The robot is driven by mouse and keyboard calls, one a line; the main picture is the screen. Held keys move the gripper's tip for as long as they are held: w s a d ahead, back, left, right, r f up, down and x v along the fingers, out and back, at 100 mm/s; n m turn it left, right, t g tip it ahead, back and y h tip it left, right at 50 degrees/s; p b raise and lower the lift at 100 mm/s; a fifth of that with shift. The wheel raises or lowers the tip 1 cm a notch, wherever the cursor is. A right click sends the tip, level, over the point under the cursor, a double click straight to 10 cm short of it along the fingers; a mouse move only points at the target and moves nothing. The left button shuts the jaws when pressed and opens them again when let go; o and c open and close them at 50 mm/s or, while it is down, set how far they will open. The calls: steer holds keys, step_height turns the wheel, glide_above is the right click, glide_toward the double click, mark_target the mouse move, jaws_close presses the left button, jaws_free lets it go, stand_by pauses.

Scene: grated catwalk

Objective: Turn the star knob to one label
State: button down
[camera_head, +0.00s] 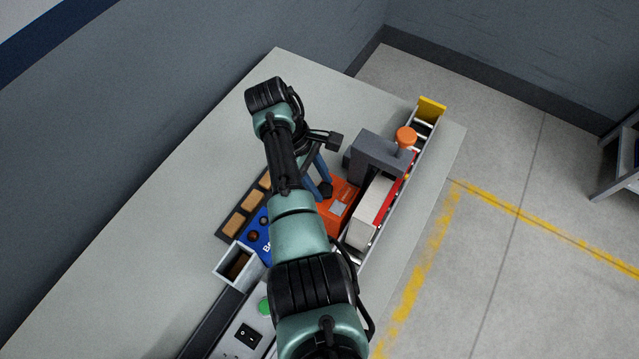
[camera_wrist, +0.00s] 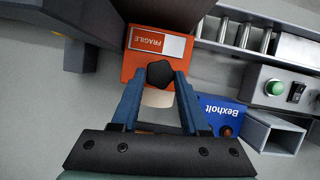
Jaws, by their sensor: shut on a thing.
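The dark star knob (camera_wrist: 160,74) sits between the blue fingertips of my gripper (camera_wrist: 159,79) in the wrist view, and the jaws are shut on it. Its outline is lobed; its pointer and any dial marks do not show clearly. Behind it is an orange box (camera_wrist: 136,65) with a red and white "FRAGILE" label (camera_wrist: 158,41). A pale round part shows just below the knob between the fingers. In the head view my gripper (camera_head: 324,188) reaches down beside the orange box (camera_head: 343,199), and my arm hides much of the area.
A grey bracket (camera_head: 376,151) with an orange round knob (camera_head: 406,137) stands over a roller track with a white box (camera_head: 368,212) and yellow end stop (camera_head: 432,108). A blue Bexholt box (camera_wrist: 222,114), open grey bin (camera_wrist: 272,132) and switch panel (camera_wrist: 285,92) are close by. The table's left side is clear.

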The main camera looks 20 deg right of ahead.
steer(key=shift+m, duration=0.6)
steer(key=shift+c, duration=2)
jaws_free()
steer(key=shift+w, duration=0.1)
steer(key=p+v, duration=0.2)
steer(key=v, duration=1.1)
steer(key=shift+d, duration=0.3)
